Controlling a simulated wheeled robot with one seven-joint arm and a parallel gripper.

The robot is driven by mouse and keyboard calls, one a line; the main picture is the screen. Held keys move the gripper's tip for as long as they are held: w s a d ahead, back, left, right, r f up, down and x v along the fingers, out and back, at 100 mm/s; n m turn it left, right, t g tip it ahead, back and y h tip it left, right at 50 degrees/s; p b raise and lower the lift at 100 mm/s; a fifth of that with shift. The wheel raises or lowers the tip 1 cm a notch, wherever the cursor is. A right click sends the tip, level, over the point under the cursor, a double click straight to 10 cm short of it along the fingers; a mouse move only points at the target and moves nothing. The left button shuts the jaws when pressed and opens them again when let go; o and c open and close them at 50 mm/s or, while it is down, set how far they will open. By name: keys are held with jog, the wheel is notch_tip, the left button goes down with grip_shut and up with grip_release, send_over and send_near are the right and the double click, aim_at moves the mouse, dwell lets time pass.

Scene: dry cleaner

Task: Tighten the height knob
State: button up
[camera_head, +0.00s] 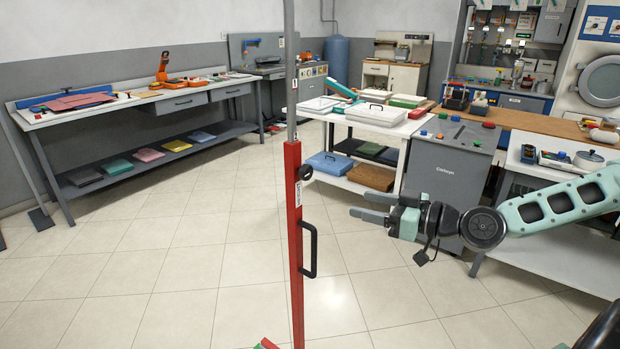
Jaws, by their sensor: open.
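A red upright post (293,235) with a grey pole (289,70) rising out of its top stands in the middle of the head camera view. A round black knob (306,172) sticks out on the right side near the post's top. A black handle (311,250) is fixed lower on the same side. My gripper (364,206) is to the right of the post and a little below the knob, its two fingers pointing left. It is open and empty, apart from the knob in the picture. The post's foot is out of view.
A grey cabinet (447,180) with coloured buttons stands behind my gripper. A white table (375,128) with trays stands behind the post. A long workbench (150,105) with a low shelf runs along the left wall. The tiled floor (175,270) left of the post is clear.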

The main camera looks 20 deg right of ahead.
jog(key=d+r+t, duration=0.2)
jog(key=p, duration=0.4)
send_near(309, 172)
jog(key=shift+m, duration=0.3)
jog(key=x, duration=0.9)
jog(key=shift+w, duration=0.1)
jog(key=c, duration=1)
